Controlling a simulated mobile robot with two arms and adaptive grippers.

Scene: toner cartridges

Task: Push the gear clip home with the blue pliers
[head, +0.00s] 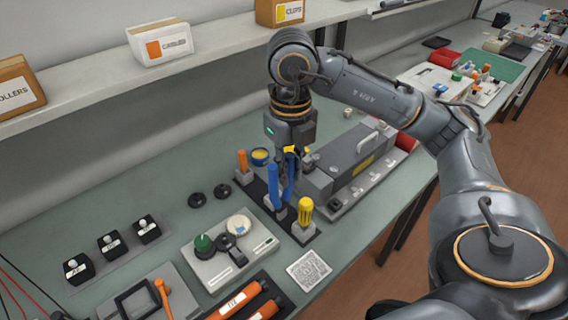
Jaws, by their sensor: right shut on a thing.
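The blue pliers (274,188) stand upright with their handles up at the dark tool rack on the bench. My right gripper (291,158) points straight down at the top of the handles and is shut on them; the fingertips are partly hidden. The pliers' jaws are hidden low in the rack. A long grey toner cartridge (352,150) with a yellow label lies just to the right of the gripper. I cannot make out the gear clip for certain. My left gripper is not in view.
A yellow-handled tool (305,211) and an orange-handled tool (242,166) stand beside the pliers. A light tray (216,279) with a green knob and a white disc lies in front. A shelf (90,95) with boxes overhangs the back. Bare bench lies left of two black rings (197,200).

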